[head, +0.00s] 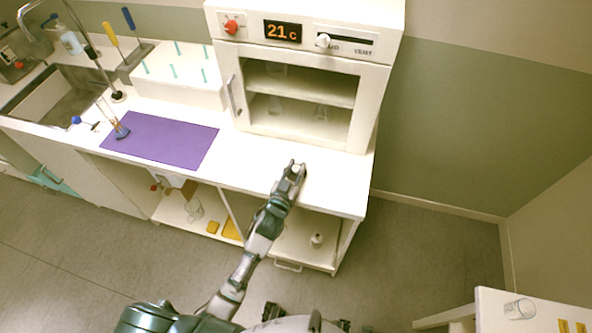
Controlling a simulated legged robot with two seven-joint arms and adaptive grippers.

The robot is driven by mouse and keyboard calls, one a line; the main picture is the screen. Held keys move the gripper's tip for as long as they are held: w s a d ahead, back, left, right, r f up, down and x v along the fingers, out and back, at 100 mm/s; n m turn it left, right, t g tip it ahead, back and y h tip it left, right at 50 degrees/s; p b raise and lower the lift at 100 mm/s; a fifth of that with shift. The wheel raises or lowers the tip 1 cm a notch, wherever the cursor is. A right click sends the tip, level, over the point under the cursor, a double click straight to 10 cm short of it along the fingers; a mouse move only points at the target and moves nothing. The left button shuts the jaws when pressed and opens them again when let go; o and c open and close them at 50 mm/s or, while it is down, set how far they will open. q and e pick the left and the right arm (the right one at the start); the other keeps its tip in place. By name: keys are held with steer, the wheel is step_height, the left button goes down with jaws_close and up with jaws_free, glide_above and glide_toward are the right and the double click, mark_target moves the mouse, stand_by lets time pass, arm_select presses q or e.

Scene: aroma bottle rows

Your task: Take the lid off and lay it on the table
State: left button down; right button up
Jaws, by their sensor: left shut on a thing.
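My left gripper (293,168) is over the front part of the white tabletop (325,180), in front of the oven. It is shut on a small pale thing between its fingertips. The thing is mostly hidden by the fingers, and I cannot tell clearly whether it is the lid. No separate lid shows lying on the tabletop. My right gripper is not in view.
The white oven (355,100) stands behind my left gripper. A glass jar (520,309) is on the right-hand table. Tabletop around my gripper is clear.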

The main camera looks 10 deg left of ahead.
arm_select(q)
steer(key=shift+f, duration=0.5)
steer(key=shift+a, duration=0.15)
steer(key=shift+a, duration=0.1)
steer(key=c, duration=0.9)
jaws_free()
steer(key=shift+f, duration=0.1)
steer(key=shift+c, duration=0.2)
steer(key=s+a, duration=0.1)
steer(key=s, duration=1.1)
steer(key=shift+a+r, duration=0.2)
steer(key=shift+r, duration=0.1)
